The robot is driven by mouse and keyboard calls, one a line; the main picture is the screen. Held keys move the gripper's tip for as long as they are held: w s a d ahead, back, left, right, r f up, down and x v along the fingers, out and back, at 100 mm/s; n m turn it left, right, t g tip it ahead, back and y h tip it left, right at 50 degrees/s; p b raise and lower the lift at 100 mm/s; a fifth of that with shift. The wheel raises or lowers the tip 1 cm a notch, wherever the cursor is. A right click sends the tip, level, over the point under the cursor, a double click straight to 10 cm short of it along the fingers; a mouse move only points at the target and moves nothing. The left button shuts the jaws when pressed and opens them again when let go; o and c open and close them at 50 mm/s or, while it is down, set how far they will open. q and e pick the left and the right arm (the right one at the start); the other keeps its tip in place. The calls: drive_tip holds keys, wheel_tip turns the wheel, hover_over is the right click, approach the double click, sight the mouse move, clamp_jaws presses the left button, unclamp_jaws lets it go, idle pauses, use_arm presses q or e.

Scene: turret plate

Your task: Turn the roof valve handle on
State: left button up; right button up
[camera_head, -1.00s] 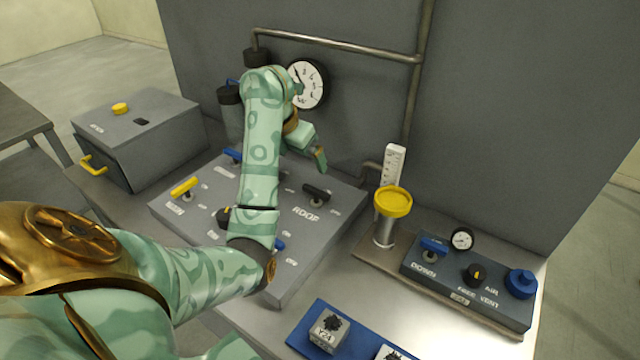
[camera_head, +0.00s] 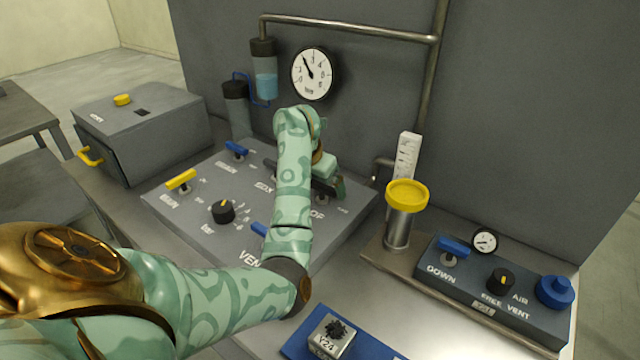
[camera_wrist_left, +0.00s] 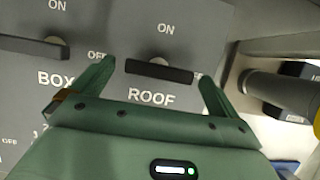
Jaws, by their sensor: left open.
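The roof valve handle is a black bar on the grey panel (camera_head: 205,213), above the word ROOF. In the left wrist view the roof valve handle (camera_wrist_left: 158,71) lies crosswise, its left end by an OFF label, with ON above its pivot. In the head view the handle (camera_head: 323,187) is partly hidden by my gripper. My left gripper (camera_head: 333,184) is open over it. In the wrist view its green fingers stand on either side of the bar's ends, with visible gaps; contact cannot be told. My right gripper is not in view.
A BOX handle (camera_wrist_left: 35,47) sits left of the roof handle. The panel also has a yellow handle (camera_head: 181,179), blue handles and a black knob (camera_head: 223,211). A yellow-capped cylinder (camera_head: 407,195) stands to the right. A pipe and gauge (camera_head: 313,74) are behind.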

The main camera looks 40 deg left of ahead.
use_arm(q)
drive_tip(key=c, duration=1)
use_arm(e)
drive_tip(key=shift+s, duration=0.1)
